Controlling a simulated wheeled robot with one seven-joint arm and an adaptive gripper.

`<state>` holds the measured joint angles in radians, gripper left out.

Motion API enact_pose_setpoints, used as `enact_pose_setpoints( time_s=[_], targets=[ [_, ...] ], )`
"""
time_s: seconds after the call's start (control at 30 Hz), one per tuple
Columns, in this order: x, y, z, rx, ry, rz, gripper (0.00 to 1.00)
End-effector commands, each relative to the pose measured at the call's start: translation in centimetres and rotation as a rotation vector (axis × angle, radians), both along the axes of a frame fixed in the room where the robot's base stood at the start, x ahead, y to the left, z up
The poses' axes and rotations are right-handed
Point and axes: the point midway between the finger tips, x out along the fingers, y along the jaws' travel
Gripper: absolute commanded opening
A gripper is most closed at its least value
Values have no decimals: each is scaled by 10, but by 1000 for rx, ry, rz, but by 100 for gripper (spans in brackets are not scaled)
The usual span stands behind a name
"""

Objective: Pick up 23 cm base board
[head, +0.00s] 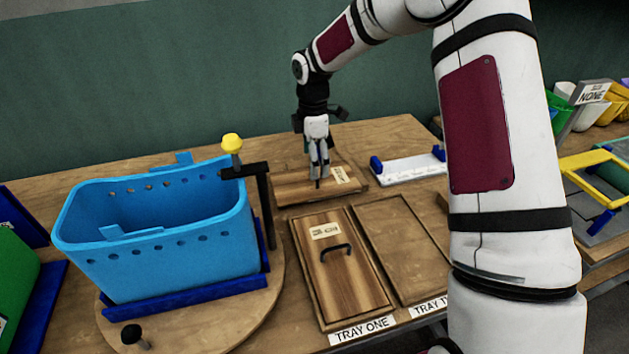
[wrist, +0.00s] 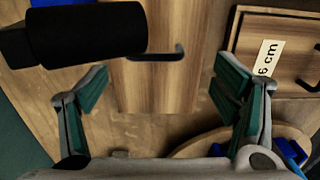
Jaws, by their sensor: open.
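A wooden board (head: 293,189) lies flat at the back of the table, with a pale label too small to read in the head view. My gripper (head: 318,180) points down over it. In the wrist view, the board (wrist: 160,98) lies between the spread fingers of my gripper (wrist: 163,78), with its black bar handle above the middle of the gap. The fingers are apart and hold nothing. I cannot tell whether the fingertips touch the board. A second board (head: 348,275) with a black handle lies in tray one; its label partly reads "6 cm" in the wrist view (wrist: 280,78).
A blue perforated bin (head: 175,250) stands on a round wooden turntable (head: 230,325) at the left, beside a black post with a yellow knob (head: 232,143). An empty-looking wooden tray (head: 400,240) lies right of tray one. A white plate with blue ends (head: 408,169) lies back right.

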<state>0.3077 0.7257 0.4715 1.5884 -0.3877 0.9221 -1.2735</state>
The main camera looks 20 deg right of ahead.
Motion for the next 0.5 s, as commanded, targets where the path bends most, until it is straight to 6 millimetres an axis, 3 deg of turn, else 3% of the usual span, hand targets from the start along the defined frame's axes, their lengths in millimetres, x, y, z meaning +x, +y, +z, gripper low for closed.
enact_pose_setpoints(
  time_s=[0.3,0.5],
  targets=[
    [6,-5,-41,0,2,-1,82],
    [6,-5,-46,-1,-1,-1,82]
  ],
)
